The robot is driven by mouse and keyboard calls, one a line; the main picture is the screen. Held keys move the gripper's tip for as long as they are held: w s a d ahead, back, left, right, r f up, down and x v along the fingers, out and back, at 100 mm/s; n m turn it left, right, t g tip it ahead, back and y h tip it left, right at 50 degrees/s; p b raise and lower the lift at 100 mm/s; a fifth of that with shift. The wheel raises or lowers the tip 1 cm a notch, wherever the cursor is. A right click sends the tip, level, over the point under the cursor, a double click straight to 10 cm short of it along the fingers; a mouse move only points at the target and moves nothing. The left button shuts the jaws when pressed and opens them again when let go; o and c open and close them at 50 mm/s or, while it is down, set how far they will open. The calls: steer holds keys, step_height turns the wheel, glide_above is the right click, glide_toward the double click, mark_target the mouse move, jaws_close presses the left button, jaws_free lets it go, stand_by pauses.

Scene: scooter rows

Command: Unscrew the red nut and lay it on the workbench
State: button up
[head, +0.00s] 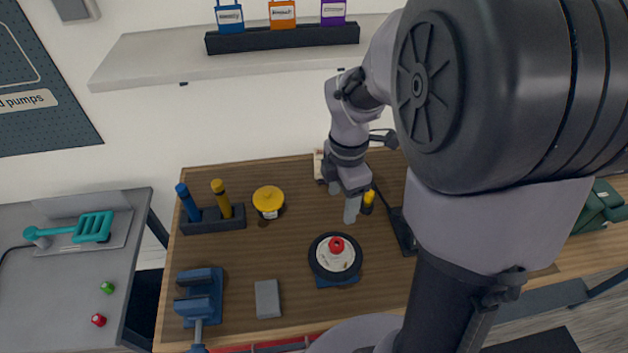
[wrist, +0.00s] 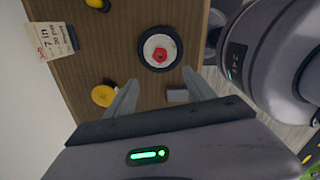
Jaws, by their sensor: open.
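The red nut (head: 337,244) sits at the centre of a black-rimmed wheel (head: 320,271) with a pale hub. The wheel lies flat on a blue stand (head: 337,282) on the wooden workbench (head: 235,260). In the wrist view the red nut (wrist: 160,55) and wheel show beyond my fingertips. My gripper (head: 344,200) is above the bench, behind the wheel in the head view. Its two grey fingers (wrist: 160,79) are spread apart with nothing between them, clear of the nut.
A yellow-lidded pot (head: 268,199), a tool holder (head: 212,220), a blue vise (head: 199,296) and a grey block (head: 267,298) stand left of the wheel. A small yellow-topped item (head: 368,200) stands near my fingers. Bare wood lies between pot and block.

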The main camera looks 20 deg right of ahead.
mark_target(337, 245)
steer(key=shift+n, duration=0.5)
step_height(337, 245, down, 18)
steer(key=b, duration=0.5)
steer(key=shift+r, duration=0.25)
jaws_close()
steer(key=n+p, duration=0.2)
steer(key=n, duration=0.3)
steer(key=shift+r, duration=0.15)
steer(key=n+p, duration=0.2)
steer(key=n, duration=0.4)
steer(key=shift+p, duration=0.7)
steer(key=shift+n+p, duration=0.7)
steer(key=shift+p, duration=2.4)
